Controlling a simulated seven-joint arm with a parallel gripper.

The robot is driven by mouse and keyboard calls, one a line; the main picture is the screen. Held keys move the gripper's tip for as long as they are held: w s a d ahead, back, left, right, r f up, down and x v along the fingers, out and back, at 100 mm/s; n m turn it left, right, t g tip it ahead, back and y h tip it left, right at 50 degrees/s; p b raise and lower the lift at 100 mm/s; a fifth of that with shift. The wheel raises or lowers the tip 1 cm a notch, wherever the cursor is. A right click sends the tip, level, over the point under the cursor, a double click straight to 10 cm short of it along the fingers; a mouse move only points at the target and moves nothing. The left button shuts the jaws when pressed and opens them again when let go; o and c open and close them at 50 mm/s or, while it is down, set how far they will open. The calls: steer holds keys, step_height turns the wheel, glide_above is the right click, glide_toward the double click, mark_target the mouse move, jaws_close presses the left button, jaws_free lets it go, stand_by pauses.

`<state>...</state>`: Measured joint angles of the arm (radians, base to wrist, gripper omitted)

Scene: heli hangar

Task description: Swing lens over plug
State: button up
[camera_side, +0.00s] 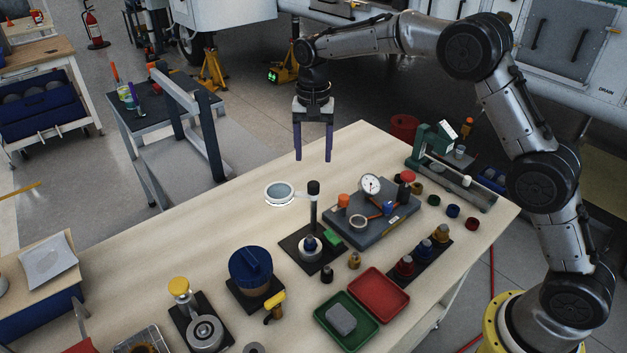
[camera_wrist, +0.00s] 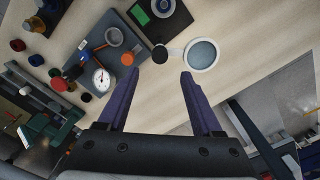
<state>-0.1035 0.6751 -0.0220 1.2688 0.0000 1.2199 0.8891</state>
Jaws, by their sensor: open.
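The lens (camera_side: 279,192) is a round glass in a white ring, on an arm from a dark-topped post (camera_side: 313,205) on a black base. It hangs off to the back left of the base. The plug (camera_side: 309,243), a small blue-topped piece, sits on a light round seat on that base, and the lens is not above it. In the wrist view the lens (camera_wrist: 202,54) is ahead of the fingertips, right of the dark post top (camera_wrist: 160,54). My gripper (camera_side: 314,158) has purple fingers, is open and empty, and is above the table's back edge, apart from the lens.
A grey plate with a dial gauge (camera_side: 370,186) lies right of the post. A blue-capped pot (camera_side: 250,267), a green tray (camera_side: 346,322) and a red tray (camera_side: 379,293) stand nearer the front. The table left of the lens is clear.

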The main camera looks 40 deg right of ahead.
mark_target(313, 183)
step_height(313, 183, down, 9)
steer(key=shift+r, duration=0.1)
steer(key=shift+c, duration=0.2)
jaws_close()
stand_by(0.3)
stand_by(1.2)
